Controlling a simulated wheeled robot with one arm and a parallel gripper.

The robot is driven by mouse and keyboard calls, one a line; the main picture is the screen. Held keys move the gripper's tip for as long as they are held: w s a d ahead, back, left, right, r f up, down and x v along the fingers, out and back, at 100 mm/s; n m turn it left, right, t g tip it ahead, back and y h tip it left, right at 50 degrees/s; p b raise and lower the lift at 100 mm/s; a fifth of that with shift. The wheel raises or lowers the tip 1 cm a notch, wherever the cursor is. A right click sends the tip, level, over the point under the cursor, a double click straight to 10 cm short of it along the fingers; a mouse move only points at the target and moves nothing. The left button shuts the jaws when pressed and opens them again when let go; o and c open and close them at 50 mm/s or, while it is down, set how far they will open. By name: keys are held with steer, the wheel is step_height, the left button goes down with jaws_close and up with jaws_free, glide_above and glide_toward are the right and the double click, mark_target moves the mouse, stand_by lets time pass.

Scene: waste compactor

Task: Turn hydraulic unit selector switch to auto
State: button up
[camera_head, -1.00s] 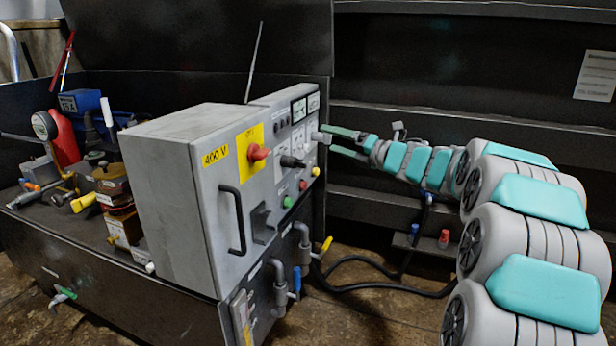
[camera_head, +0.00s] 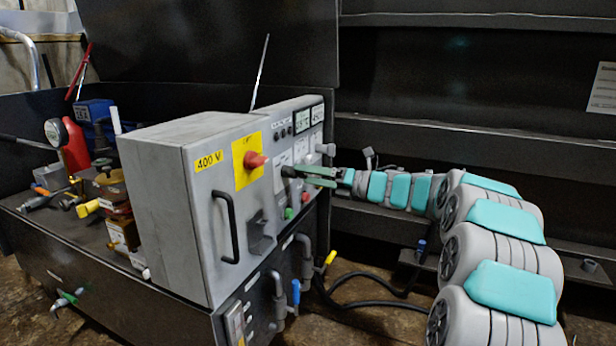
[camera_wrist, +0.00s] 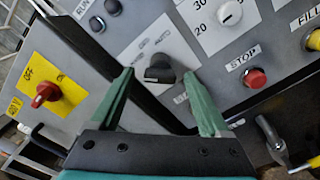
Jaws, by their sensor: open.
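The black selector knob (camera_wrist: 159,68) sits on a pale label plate on the panel. In the wrist view it lies between my open fingertips, with a gap on each side. I cannot tell whether the fingertips reach past the knob's face.
A red switch on a yellow plate (camera_wrist: 45,93) is left of the knob. A red STOP button (camera_wrist: 255,78) and a white dial (camera_wrist: 229,13) are to the right. The grey cabinet (camera_head: 165,210) has a protruding black handle (camera_head: 229,228). Pipes (camera_head: 280,290) stand below the panel.

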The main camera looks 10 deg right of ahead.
steer(key=shift+w+a, duration=0.15)
steer(key=shift+a, duration=0.1)
jaws_close()
stand_by(0.6)
